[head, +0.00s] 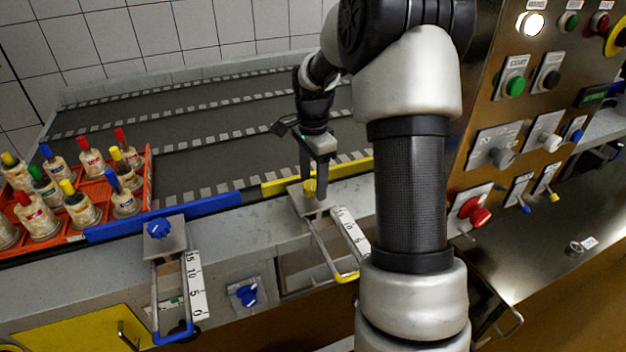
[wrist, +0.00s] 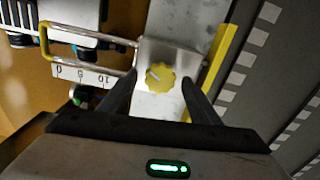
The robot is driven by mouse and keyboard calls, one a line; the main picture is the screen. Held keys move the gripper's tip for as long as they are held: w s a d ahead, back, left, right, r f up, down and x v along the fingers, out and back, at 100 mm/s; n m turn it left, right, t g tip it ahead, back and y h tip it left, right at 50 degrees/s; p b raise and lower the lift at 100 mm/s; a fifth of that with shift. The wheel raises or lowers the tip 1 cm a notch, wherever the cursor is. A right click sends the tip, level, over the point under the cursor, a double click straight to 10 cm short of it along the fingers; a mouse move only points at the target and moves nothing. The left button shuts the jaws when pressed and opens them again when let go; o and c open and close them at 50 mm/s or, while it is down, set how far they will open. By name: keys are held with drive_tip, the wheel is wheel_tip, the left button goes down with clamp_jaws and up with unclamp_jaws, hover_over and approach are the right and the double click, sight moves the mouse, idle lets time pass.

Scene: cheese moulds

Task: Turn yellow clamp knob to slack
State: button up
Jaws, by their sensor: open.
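The yellow clamp knob (wrist: 160,77) is a lobed knob on a metal clamp block (wrist: 177,52), seen in the wrist view. A pale line marks its top. In the head view the knob (head: 310,188) shows small on its block, partly hidden by my gripper. My gripper (head: 317,178) points down over the knob. In the wrist view my gripper's fingers (wrist: 158,92) stand apart, one on each side of the knob, with gaps visible. I cannot tell how far the fingertips reach down beside it.
A yellow guide rail (head: 270,187) lies beside the block, with a yellow-handled rod (head: 345,276) and white scale (head: 352,232) in front. A blue knob (head: 158,229) and blue rail (head: 165,217) are to the left. An orange crate (head: 148,180) holds several bottle-shaped pieces. A control panel stands right.

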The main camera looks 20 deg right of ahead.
drive_tip(key=c, duration=1.1)
drive_tip(key=shift+o, duration=0.2)
